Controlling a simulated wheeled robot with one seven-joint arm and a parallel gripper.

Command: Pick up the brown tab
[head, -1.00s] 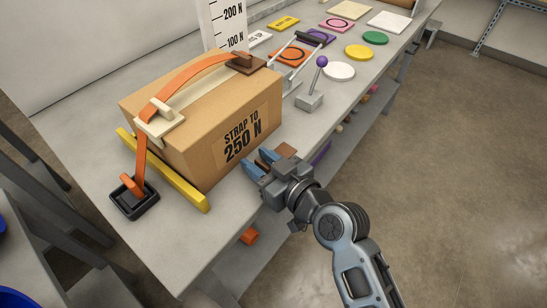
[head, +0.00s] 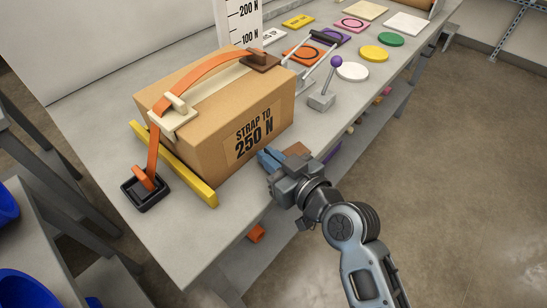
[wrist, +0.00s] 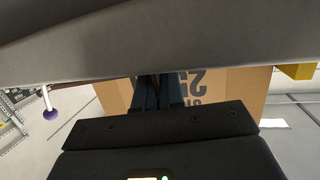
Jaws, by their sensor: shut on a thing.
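The brown tab (head: 297,149) shows as a small flat patch just beyond my gripper in the head view. It lies low by the front edge of the bench, near the cardboard box. My gripper (head: 268,158) is shut, its blue fingers close together in front of the box, and it grips the tab. The fingers and wrist hide most of the tab and the grip itself. In the wrist view the dark fingers (wrist: 158,92) stand close together before the box's upside-down lettering.
The cardboard box (head: 190,135) stands close beside the fingers, with an orange strap (head: 205,70) over it and a yellow bar (head: 180,170) at its left. A purple-knobbed lever (head: 323,98) and coloured discs are further back. Open floor lies at right.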

